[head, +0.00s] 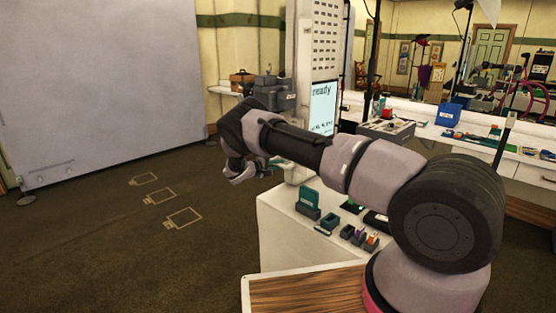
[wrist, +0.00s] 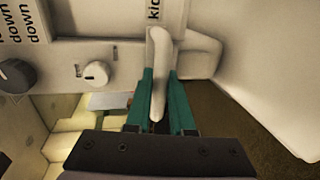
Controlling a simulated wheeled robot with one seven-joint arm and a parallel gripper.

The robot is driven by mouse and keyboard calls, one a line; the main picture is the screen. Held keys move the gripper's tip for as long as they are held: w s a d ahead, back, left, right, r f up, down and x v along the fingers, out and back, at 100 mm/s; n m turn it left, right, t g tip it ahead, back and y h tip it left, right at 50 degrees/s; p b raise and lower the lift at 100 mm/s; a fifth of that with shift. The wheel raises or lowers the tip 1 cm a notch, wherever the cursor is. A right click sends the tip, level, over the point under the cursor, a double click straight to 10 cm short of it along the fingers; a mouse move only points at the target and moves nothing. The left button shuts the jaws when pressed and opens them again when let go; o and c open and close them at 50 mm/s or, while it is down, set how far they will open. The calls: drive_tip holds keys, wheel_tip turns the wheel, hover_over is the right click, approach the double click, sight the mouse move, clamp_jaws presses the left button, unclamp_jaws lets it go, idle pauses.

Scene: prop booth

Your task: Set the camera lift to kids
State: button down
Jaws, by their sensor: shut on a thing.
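The camera lift is a pale column (head: 316,55) with a screen (head: 321,107) reading "ready". In the wrist view its pale panel (wrist: 118,58) carries labels; two read "down", and a cut-off one above the lever seems to start "kid". My gripper (wrist: 160,90) has its two green fingers closed on a pale lever (wrist: 159,62), one on each side. In the head view my gripper (head: 243,173) is beside the column's lower part, and the lever is hidden by my arm there.
A dark knob (wrist: 15,76) and a small white knob (wrist: 96,73) sit left of the lever. A white counter (head: 285,236) with small items stands below my arm. Open carpet (head: 110,245) lies to the left, before a grey backdrop (head: 95,85).

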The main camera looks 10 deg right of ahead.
drive_tip(key=shift+s+f, duration=0.2)
drive_tip(key=shift+f, duration=0.2)
drive_tip(key=c, duration=0.8)
unclamp_jaws()
drive_tip(key=shift+w, duration=0.1)
drive_tip(key=shift+a+r, duration=0.1)
drive_tip(key=shift+r, duration=0.05)
drive_tip(key=shift+a, duration=0.2)
drive_tip(key=v, duration=1)
